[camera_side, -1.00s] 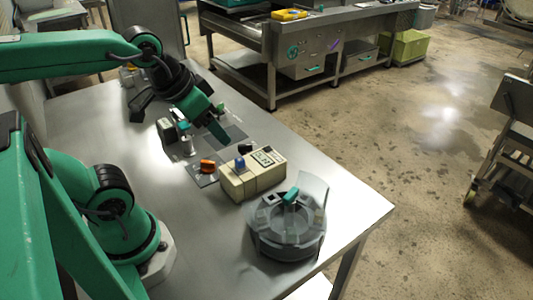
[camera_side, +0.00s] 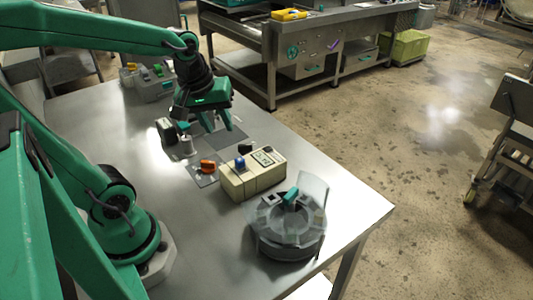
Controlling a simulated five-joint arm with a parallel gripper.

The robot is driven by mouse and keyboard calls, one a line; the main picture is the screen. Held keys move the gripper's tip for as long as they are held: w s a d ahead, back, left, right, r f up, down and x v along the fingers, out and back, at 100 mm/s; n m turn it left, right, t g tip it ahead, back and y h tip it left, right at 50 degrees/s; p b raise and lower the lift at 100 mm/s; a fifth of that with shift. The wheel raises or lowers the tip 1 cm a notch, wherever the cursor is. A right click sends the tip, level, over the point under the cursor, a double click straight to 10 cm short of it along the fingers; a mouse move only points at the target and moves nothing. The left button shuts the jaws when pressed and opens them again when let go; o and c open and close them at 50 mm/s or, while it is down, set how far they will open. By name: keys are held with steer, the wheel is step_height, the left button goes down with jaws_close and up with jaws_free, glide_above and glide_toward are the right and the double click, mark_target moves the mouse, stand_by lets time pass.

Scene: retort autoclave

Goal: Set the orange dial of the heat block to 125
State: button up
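An orange knob-like piece (camera_side: 207,166) sits at the left of a beige box (camera_side: 252,175). I cannot tell whether it is joined to the box, and no number can be read on it. The beige box has a blue knob (camera_side: 239,163), a black knob (camera_side: 245,149) and a small display (camera_side: 263,158). I cannot tell for sure which device is the heat block. My gripper (camera_side: 219,124) points down above the table, behind the orange piece. Its two green fingers are apart with nothing visible between them.
A round grey carousel (camera_side: 288,242) stands at the table's front right. A grey and black device (camera_side: 187,147) with a teal top stands near my gripper. A grey box with coloured knobs (camera_side: 153,90) is at the back left.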

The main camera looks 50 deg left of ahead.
steer(key=w+a+f+n+g, duration=0.2)
steer(key=a+f+n, duration=0.3)
steer(key=n, duration=0.3)
steer(key=n+g, duration=0.2)
steer(key=n, duration=0.7)
glide_above(208, 161)
steer(key=shift+h, duration=0.4)
steer(key=shift+s+f, duration=0.1)
steer(key=shift+f, duration=3.05)
steer(key=shift+f, duration=0.15)
steer(key=shift+f, duration=3.75)
jaws_close()
